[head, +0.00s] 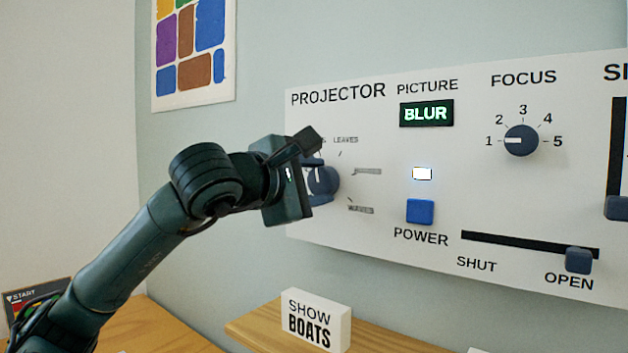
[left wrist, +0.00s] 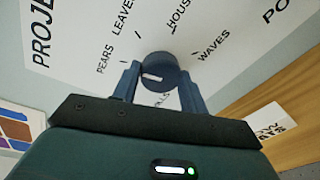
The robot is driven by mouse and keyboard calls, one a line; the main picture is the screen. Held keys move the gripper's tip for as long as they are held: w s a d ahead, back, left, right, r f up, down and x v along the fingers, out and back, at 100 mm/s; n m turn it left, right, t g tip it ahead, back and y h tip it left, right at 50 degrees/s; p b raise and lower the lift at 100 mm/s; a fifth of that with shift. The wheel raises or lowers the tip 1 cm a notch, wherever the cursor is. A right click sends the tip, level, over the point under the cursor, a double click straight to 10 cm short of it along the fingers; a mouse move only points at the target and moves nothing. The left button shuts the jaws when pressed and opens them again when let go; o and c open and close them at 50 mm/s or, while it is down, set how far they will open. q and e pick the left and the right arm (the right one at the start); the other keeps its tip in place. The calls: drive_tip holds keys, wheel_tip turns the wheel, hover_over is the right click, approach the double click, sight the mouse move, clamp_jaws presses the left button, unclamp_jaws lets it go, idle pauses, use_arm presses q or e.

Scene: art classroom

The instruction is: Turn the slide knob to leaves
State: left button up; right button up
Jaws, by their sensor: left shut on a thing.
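The slide knob (head: 325,182) is a round dark blue knob at the left of the white projector panel, partly hidden behind my left gripper (head: 312,172) in the head view. In the left wrist view the knob (left wrist: 163,66) sits between the two blue fingers of my left gripper (left wrist: 159,84), which is shut on it. The LEAVES label (left wrist: 124,18) is farther up, clear of the mark. My right gripper is not in view.
The panel (head: 380,215) also has a BLUR display (head: 426,113), a blue power button (head: 420,211), a focus knob (head: 521,141) at 1 and a slider (head: 579,260) near OPEN. A SHOW BOATS sign (head: 316,321) stands on a wooden ledge below.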

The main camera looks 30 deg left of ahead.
use_arm(q)
drive_tip(key=m, duration=0.4)
drive_tip(key=shift+y, duration=0.3)
drive_tip(key=shift+d+m, duration=0.1)
drive_tip(key=shift+m, duration=1.2)
drive_tip(key=o, duration=1)
drive_tip(key=shift+s, duration=0.1)
